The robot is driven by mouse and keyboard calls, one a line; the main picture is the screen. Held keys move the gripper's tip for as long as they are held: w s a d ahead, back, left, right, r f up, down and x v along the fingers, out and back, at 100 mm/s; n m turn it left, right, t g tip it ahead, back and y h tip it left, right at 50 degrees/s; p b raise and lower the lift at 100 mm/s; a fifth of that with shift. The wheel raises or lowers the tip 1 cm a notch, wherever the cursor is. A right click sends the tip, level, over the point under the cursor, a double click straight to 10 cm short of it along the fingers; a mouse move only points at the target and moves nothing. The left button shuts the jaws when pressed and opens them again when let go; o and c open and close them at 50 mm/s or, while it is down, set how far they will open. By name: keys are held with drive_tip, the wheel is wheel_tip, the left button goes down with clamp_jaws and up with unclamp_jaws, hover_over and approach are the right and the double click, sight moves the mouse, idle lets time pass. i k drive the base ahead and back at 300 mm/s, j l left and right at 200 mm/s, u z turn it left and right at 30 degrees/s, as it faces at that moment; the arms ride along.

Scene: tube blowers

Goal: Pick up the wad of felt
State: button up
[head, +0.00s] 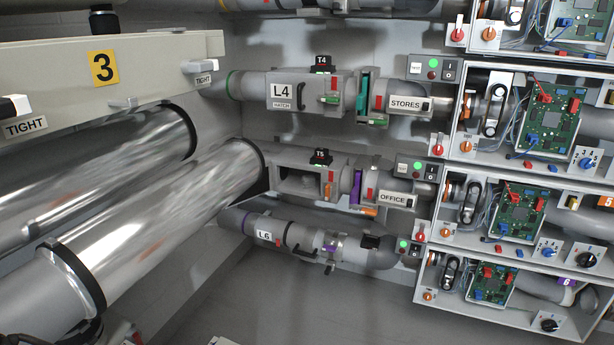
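I cannot make out a wad of felt anywhere in the head view. The box on the OFFICE tube (283,158) has an open, shadowed hatch in its front, and I cannot tell what is inside. The L4 box (282,107) above it has a closed hatch cover with a dark handle. The L6 tube (266,235) runs below, with a small dark square patch (371,242) near its right end; I cannot tell what that patch is. My gripper is not in view.
Large shiny tubes (150,232) cross the left side under a pale beam (60,75) marked 3 and TIGHT. Open cases with circuit boards, knobs and wires (552,121) stack up at the right. Grey floor (290,300) shows clear at the bottom middle.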

sight(308, 182)
drive_tip(key=i+l+u, duration=0.15)
drive_tip(key=l+u, duration=0.1)
drive_tip(key=l, duration=0.3)
drive_tip(key=i+l+u, duration=0.35)
drive_tip(key=l, duration=0.3)
drive_tip(key=i+l+u, duration=0.2)
drive_tip(key=l, duration=0.2)
drive_tip(key=i+l+u, duration=0.1)
drive_tip(key=l, duration=0.25)
drive_tip(key=i+l+u, duration=0.1)
drive_tip(key=i+l, duration=0.2)
drive_tip(key=i+l+u, duration=0.15)
drive_tip(key=l, duration=0.35)
drive_tip(key=i+j, duration=0.15)
drive_tip(key=j, duration=0.25)
drive_tip(key=i+j, duration=0.1)
drive_tip(key=j, duration=0.3)
drive_tip(key=i+j+u, duration=0.15)
drive_tip(key=i, duration=0.1)
